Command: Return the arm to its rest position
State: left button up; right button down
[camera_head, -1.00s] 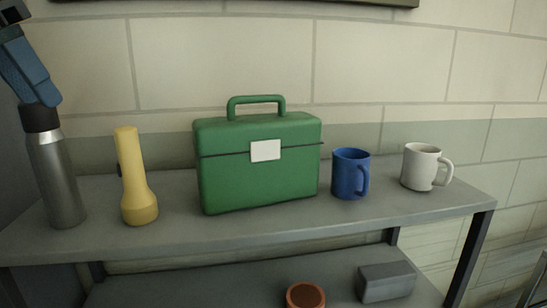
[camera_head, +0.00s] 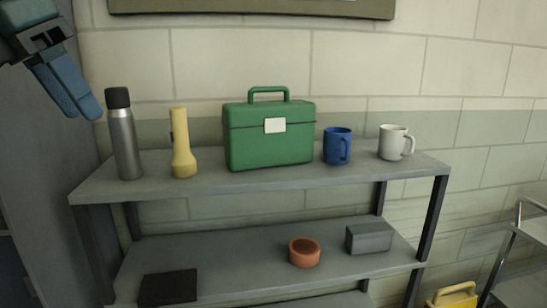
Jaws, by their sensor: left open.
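My left gripper (camera_head: 68,82) is at the upper left, open and empty, with its blue fingers pointing down and to the right. It is up and to the left of a silver bottle with a black cap (camera_head: 124,140), with a gap between them in the picture. The bottle stands upright at the left end of the top shelf (camera_head: 210,182). My right gripper is out of view.
The top shelf also holds a yellow flashlight (camera_head: 182,150), a green lunch box (camera_head: 268,138), a blue mug (camera_head: 336,147) and a white mug (camera_head: 392,143). Below are an orange round container (camera_head: 304,252), a grey box (camera_head: 369,237) and a dark flat item (camera_head: 168,288). A cart (camera_head: 515,260) stands right.

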pick_arm(q)
jog(key=w+d+f+n+g+h, duration=0.1)
jog(key=w+d+f+n+h, duration=0.25)
jog(key=d+f+h, duration=0.8)
jog(key=w+d+f+n+g+h, duration=0.1)
jog(key=w+d+f+n+h, duration=0.3)
jog(key=d+f+h, duration=0.75)
jog(key=a+f+n+t+y, duration=0.3)
jog(key=f+n+t+y, duration=0.55)
jog(key=n, duration=0.35)
jog(key=a+f+n+t+y, duration=0.2)
jog(key=f+n+t+y, duration=0.55)
jog(key=f+n, duration=0.35)
jog(key=s+a+f+n+g+y, duration=0.3)
jog(key=s+a+f+n+g, duration=0.1)
jog(key=s+f, duration=0.4)
jog(key=s+a+f+n+g+y, duration=0.3)
jog(key=s+f, duration=0.6)
jog(key=f, duration=0.4)
jog(key=shift+s+a+f+n+g+y, duration=0.15)
jog(key=shift+a+f+n+g+y, duration=0.2)
jog(key=shift+n+y, duration=0.55)
